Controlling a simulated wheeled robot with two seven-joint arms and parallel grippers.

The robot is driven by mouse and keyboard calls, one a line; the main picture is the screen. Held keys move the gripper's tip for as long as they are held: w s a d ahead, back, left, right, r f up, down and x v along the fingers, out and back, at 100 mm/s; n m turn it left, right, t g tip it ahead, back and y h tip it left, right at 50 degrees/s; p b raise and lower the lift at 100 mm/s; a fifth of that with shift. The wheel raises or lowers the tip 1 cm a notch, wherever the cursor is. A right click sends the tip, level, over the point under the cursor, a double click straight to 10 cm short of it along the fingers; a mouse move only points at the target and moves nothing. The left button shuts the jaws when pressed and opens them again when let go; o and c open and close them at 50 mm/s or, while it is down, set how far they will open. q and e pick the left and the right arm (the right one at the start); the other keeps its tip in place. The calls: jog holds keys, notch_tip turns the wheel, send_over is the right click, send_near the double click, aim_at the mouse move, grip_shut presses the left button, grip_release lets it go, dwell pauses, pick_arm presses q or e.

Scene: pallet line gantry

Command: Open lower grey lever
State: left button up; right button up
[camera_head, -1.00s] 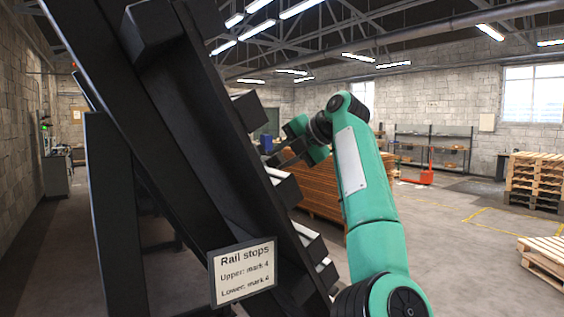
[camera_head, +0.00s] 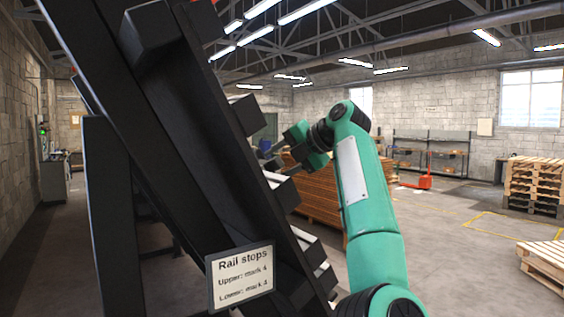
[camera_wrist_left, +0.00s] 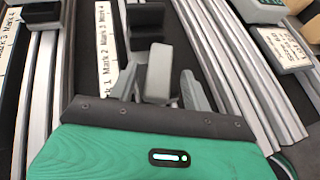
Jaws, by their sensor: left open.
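My left gripper (camera_head: 280,157) is beside the slanted black frame in the head view. In the left wrist view my left gripper (camera_wrist_left: 159,92) is open. A grey upright block (camera_wrist_left: 159,74), which looks like the lever, stands between its two fingers. A gap shows on each side of the block, and its lower end is hidden by the gripper body. A dark block (camera_wrist_left: 146,18) sits just beyond it on the rail. In the head view the lever cannot be made out. My right gripper is not in view.
A strip with marks 1 to 4 (camera_wrist_left: 104,52) runs beside the silver rails (camera_wrist_left: 212,60). The black frame (camera_head: 175,130) carries a "Rail stops" sign (camera_head: 240,276) giving mark 4 for upper and lower. Stacked pallets (camera_head: 537,185) stand far right; the floor between is mostly clear.

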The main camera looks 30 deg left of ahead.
pick_arm(q)
jog(key=b+v, duration=0.3)
jog(key=v, duration=1)
jog(key=shift+d+r, duration=0.2)
jog(key=shift+d, duration=0.1)
